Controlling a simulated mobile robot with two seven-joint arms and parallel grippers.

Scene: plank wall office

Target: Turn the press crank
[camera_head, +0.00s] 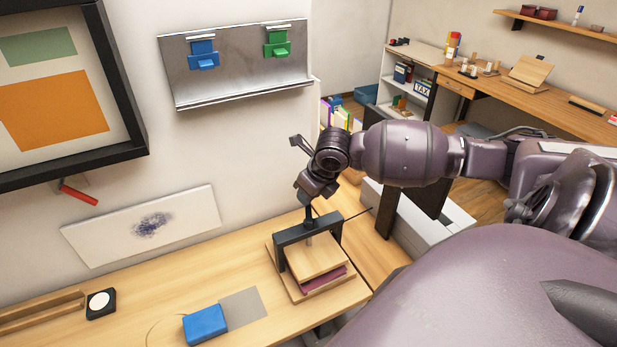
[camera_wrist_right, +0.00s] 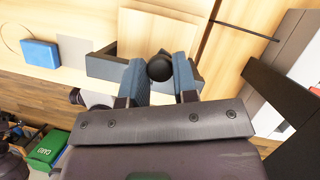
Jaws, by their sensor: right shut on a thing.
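The press stands on the light wooden desk. It has a black frame (camera_head: 290,236), a wooden top board (camera_head: 318,258), a dark red piece below that board and a wooden base (camera_head: 335,295). The crank (camera_head: 308,218) rises from the middle of the frame. Its round black knob (camera_wrist_right: 159,67) shows in the wrist view. My right gripper (camera_head: 306,191) is above the press, pointing down, and shut on the crank knob; its two blue-grey fingers (camera_wrist_right: 160,75) lie on either side of it. The rest of the crank is mostly hidden by the gripper. My left gripper is not in view.
On the desk (camera_head: 150,300), a blue block (camera_head: 205,324) lies beside a grey sheet (camera_head: 244,307), left of the press. A black-and-white round item (camera_head: 101,303) is farther left. A metal wall panel (camera_head: 240,65) hangs behind. A grey-white cabinet (camera_head: 420,225) stands right of the press.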

